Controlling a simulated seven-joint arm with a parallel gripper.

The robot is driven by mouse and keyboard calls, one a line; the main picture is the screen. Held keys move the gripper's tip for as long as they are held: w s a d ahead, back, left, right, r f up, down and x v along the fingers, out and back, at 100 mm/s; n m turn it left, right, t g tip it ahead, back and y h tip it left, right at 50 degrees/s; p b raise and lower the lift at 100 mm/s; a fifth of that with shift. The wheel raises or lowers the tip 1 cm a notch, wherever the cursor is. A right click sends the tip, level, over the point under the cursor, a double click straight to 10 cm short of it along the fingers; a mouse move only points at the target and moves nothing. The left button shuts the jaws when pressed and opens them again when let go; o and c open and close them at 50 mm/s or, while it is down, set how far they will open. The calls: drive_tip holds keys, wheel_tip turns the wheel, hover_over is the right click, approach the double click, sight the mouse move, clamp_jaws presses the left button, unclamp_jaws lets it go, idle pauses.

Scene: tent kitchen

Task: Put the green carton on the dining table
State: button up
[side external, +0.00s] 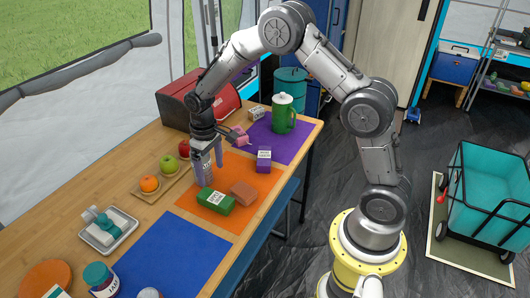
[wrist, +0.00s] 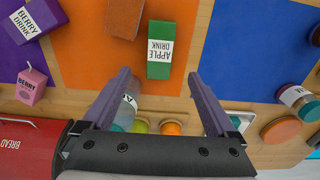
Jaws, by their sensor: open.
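The green carton (side external: 215,201), labelled APPLE DRINK in the wrist view (wrist: 160,55), lies on an orange mat (side external: 259,182) on the wooden table (side external: 132,165). My gripper (side external: 209,165) points down over the mat's far-left side, beyond the carton in the side view. In the wrist view, its two purple fingers (wrist: 160,85) are spread apart, and the carton lies just ahead of the gap between them. The carton is not between the fingers. A clear labelled container (wrist: 128,110) shows beside the left finger; its distance from that finger is unclear.
A brown block (side external: 244,193) lies close beside the carton. Fruit (side external: 150,184) sits on a board to the left. The blue mat (side external: 172,255) is largely clear.

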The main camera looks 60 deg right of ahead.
drive_tip(key=s+a+r+t, duration=0.1)
drive_tip(key=s+r+t, duration=0.3)
drive_tip(key=s+r, duration=1.5)
wheel_tip(320, 180, up, 2)
drive_tip(key=shift+s+a+r, duration=0.2)
drive_tip(key=shift+s+a, duration=0.15)
drive_tip(key=shift+s, duration=0.05)
drive_tip(key=shift+t, duration=0.8)
drive_tip(key=s, duration=0.8)
drive_tip(key=shift+s+a, duration=0.1)
drive_tip(key=shift+a, duration=0.05)
drive_tip(key=shift+c, duration=0.4)
drive_tip(key=shift+s+f, duration=0.1)
drive_tip(key=shift+s, duration=0.2)
drive_tip(key=shift+c, duration=0.8)
